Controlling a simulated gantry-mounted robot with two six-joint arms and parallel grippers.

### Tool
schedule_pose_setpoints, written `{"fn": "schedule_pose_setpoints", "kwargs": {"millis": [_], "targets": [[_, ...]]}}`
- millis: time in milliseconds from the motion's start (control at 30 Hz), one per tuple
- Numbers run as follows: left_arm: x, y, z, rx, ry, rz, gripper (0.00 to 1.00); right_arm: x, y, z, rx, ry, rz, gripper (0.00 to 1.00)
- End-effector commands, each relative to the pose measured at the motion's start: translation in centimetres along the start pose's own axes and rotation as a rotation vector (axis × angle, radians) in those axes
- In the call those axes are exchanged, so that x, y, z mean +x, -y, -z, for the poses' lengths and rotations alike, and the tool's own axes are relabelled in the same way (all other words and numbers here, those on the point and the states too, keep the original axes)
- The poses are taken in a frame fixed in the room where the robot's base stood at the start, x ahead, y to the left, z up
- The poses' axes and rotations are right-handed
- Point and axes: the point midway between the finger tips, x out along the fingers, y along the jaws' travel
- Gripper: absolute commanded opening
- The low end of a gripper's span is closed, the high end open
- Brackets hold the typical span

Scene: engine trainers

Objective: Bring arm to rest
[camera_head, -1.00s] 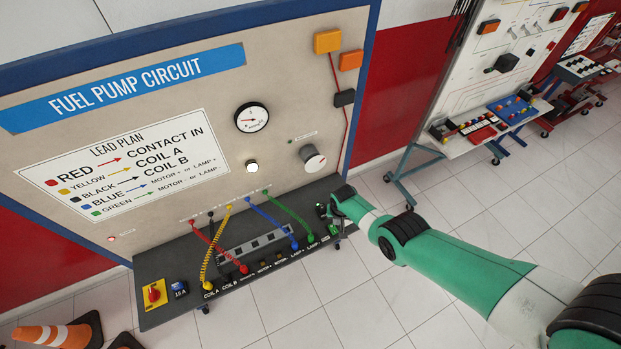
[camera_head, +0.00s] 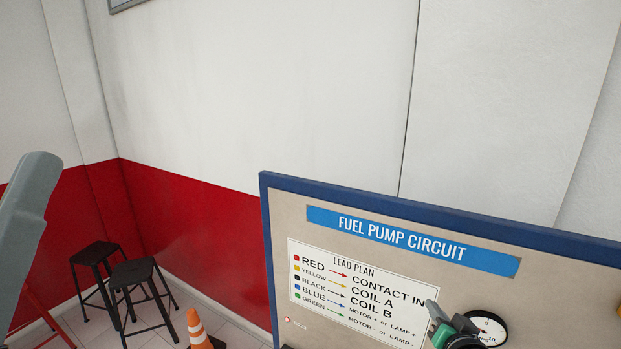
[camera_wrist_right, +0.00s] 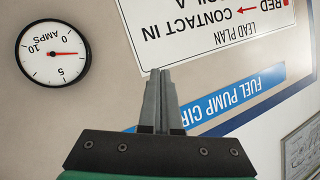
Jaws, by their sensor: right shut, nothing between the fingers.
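My right gripper (camera_head: 431,305) shows at the lower right of the head view, in front of the fuel pump circuit panel, with its fingers pointing up and to the left. In the right wrist view its two grey fingers (camera_wrist_right: 160,98) are shut together with nothing between them. The panel (camera_head: 400,212) fills the background of the wrist view upside down. The lead plan sign (camera_head: 345,288) is beside the fingertips, and the amps gauge (camera_head: 487,328) is partly hidden behind the green and black wrist. My left gripper is not in view.
Two black stools (camera_head: 134,272) stand at the left by the red and white wall (camera_head: 205,232). An orange and white cone (camera_head: 197,330) stands on the floor left of the panel. The panel's lower part and leads are out of view.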

Motion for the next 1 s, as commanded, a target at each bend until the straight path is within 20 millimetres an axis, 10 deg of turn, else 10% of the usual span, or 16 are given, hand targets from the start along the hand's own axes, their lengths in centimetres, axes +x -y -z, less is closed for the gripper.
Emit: {"fn": "schedule_pose_setpoints", "kwargs": {"millis": [300, 600, 1000], "targets": [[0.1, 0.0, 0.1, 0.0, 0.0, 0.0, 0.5, -17.7, 14.6, 16.7, -0.121, -0.552, 0.359, 0.0], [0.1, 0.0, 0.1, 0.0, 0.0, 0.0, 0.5, -36.8, 16.2, 23.0, -0.241, -1.04, 0.477, 0.0], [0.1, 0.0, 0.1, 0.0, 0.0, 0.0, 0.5, -37.9, 16.1, 23.2, -0.332, -1.097, 0.432, 0.0]]}}
